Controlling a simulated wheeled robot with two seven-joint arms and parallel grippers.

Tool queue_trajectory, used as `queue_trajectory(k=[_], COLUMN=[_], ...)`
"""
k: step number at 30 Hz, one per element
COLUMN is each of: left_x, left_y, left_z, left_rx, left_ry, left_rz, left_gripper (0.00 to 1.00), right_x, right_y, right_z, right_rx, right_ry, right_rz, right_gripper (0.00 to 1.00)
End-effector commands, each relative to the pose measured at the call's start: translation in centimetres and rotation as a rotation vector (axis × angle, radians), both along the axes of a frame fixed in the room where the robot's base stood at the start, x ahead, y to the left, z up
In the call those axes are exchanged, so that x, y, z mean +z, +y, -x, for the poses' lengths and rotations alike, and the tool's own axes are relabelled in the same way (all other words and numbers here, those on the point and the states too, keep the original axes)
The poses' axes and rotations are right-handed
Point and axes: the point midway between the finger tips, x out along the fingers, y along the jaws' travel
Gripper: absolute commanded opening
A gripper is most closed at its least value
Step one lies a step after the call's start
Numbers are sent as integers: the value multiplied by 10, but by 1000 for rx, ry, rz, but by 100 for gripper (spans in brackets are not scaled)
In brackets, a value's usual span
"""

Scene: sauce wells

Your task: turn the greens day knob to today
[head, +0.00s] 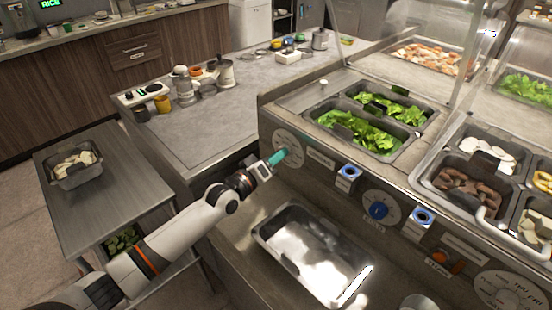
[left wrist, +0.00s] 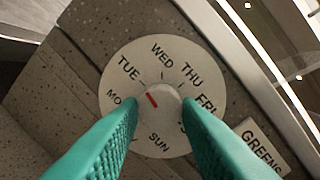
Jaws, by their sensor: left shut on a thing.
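The greens day dial (head: 291,143) is a pale disc on the counter's front panel, beside the GREENS label (left wrist: 262,147). In the left wrist view the dial (left wrist: 117,88) carries day names around a small round knob (left wrist: 165,97). The knob's red mark points up and left, roughly toward TUE. My left gripper (head: 281,156) has teal fingers, shut on the knob from both sides; they also show in the left wrist view (left wrist: 160,113). The fingers cover part of the lower day names. My right gripper is not in view.
Pans of lettuce (head: 366,130) sit above the dial. A blue knob (head: 379,210) and another day dial (head: 511,291) are farther right on the panel. An empty metal pan (head: 312,258) lies below. A steel cart (head: 105,205) stands at left.

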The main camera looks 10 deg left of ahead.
Motion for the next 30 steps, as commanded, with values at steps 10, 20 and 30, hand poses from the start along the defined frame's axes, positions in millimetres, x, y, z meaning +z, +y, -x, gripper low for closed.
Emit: queue_trajectory(k=[10,20,30], left_x=[-2,-2,-2], left_y=[1,1,1], left_z=[0,0,0], left_rx=[0,1,0], left_ry=[-162,-286,-342], left_rz=[-244,-431,-518], left_gripper=[8,8,8], right_x=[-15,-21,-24], right_y=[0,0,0], right_z=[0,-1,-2], right_rx=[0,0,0], right_ry=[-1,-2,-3], right_rz=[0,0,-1], right_gripper=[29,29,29])
